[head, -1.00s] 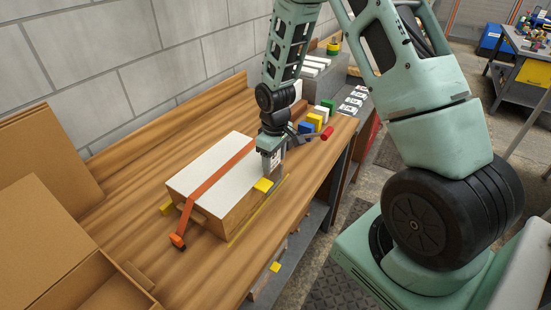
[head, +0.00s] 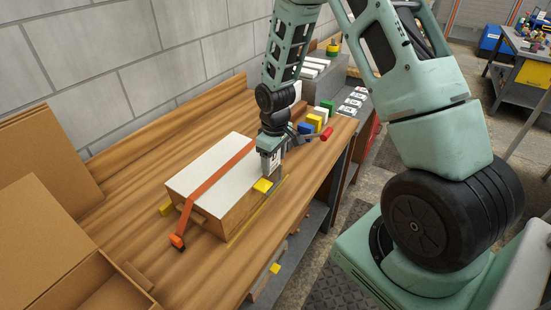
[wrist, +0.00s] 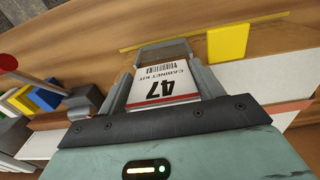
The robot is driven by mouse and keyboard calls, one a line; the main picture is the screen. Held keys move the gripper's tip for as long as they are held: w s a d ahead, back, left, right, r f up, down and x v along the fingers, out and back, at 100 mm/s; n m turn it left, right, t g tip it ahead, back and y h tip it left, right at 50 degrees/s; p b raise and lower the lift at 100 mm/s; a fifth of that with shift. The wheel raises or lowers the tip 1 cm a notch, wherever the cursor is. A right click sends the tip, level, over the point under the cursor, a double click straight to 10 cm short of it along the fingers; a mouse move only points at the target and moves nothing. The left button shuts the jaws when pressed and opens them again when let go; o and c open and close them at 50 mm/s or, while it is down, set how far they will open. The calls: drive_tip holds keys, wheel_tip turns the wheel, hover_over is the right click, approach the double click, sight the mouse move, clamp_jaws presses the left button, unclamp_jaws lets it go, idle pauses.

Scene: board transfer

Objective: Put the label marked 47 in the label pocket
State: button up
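The label marked 47 (wrist: 166,85) is a white card with a red stripe, a barcode and the words "cabinet kit". It sits between the grey fingers of my gripper (wrist: 164,80), which is shut on it. In the head view my gripper (head: 271,160) points down beside the right end of the white-topped block (head: 207,172), above the bench. A grey crosspiece (wrist: 163,50) shows just beyond the label's far edge; I cannot tell whether it is part of the label pocket. I cannot clearly identify the pocket.
An orange strap (head: 207,186) crosses the block. A yellow piece (head: 263,186) is close to my gripper. Coloured blocks (head: 314,120), a red-ended handle (head: 326,133) and several other labels (head: 353,101) are farther back. A cardboard box (head: 60,250) stands at the left front.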

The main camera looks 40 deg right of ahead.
drive_tip(key=shift+o, duration=1.3)
drive_tip(key=f, duration=0.1)
drive_tip(key=s+f, duration=0.1)
drive_tip(key=f, duration=0.1)
drive_tip(key=shift+s+g, duration=0.2)
drive_tip(key=shift+g, duration=0.1)
drive_tip(key=shift+d, duration=0.1)
drive_tip(key=shift+r, duration=0.1)
drive_tip(key=r, duration=0.1)
drive_tip(key=a+r+b, duration=0.1)
drive_tip(key=r, duration=0.1)
drive_tip(key=w+r, duration=0.1)
drive_tip(key=shift+w+a+r, duration=0.1)
drive_tip(key=shift+a+r, duration=0.05)
drive_tip(key=shift+r, duration=0.25)
wheel_tip(320, 180, up, 15)
drive_tip(key=d+b, duration=0.1)
drive_tip(key=b, duration=0.1)
drive_tip(key=shift+s+d+r, duration=0.2)
drive_tip(key=shift+d, duration=0.1)
